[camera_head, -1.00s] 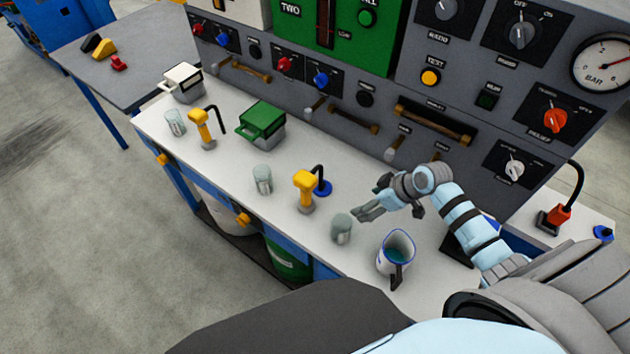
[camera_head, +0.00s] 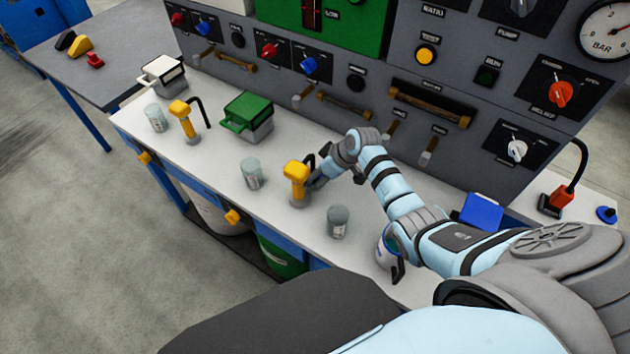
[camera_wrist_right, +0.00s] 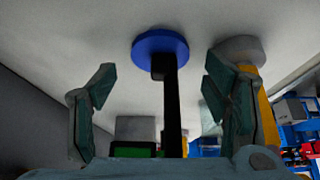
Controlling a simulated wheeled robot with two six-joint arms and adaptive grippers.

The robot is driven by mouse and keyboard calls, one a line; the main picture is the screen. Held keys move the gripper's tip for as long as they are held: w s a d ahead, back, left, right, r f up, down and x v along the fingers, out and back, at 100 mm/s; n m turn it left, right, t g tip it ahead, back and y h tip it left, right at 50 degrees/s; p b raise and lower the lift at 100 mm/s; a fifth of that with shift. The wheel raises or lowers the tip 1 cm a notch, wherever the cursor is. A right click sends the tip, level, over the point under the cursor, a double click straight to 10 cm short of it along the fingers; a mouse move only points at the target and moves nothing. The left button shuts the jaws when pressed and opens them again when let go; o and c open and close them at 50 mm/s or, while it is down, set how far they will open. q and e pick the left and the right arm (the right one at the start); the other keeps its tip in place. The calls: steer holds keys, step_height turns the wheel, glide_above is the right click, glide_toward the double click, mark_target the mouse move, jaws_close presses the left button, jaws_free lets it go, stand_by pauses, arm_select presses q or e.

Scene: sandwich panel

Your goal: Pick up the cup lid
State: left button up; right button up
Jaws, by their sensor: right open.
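My right gripper (camera_head: 314,182) is open beside the second yellow-handled fixture (camera_head: 297,180) on the white bench top. In the right wrist view, a round blue disc (camera_wrist_right: 160,45) with a dark upright stem (camera_wrist_right: 172,120) lies ahead, and the stem stands between my spread fingers (camera_wrist_right: 160,105). I cannot tell for sure whether this disc is the cup lid; in the head view my gripper hides it. A grey-green cup (camera_head: 338,222) stands nearer, just in front of my forearm. The blue-rimmed pitcher (camera_head: 384,256) is partly hidden by my arm. My left gripper is out of view.
Clear cups (camera_head: 252,173) (camera_head: 156,118), another yellow-handled fixture (camera_head: 183,122) and a green-lidded box (camera_head: 248,115) stand along the bench. The grey control panel (camera_head: 370,100) rises behind. Another blue disc (camera_head: 607,214) lies near an orange-based fixture (camera_head: 556,203) at right.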

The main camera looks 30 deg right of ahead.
steer(key=shift+w+a+f, duration=0.1)
steer(key=shift+w+f, duration=0.15)
steer(key=shift+f, duration=0.25)
steer(key=shift+s+r, duration=0.1)
steer(key=c, duration=1.4)
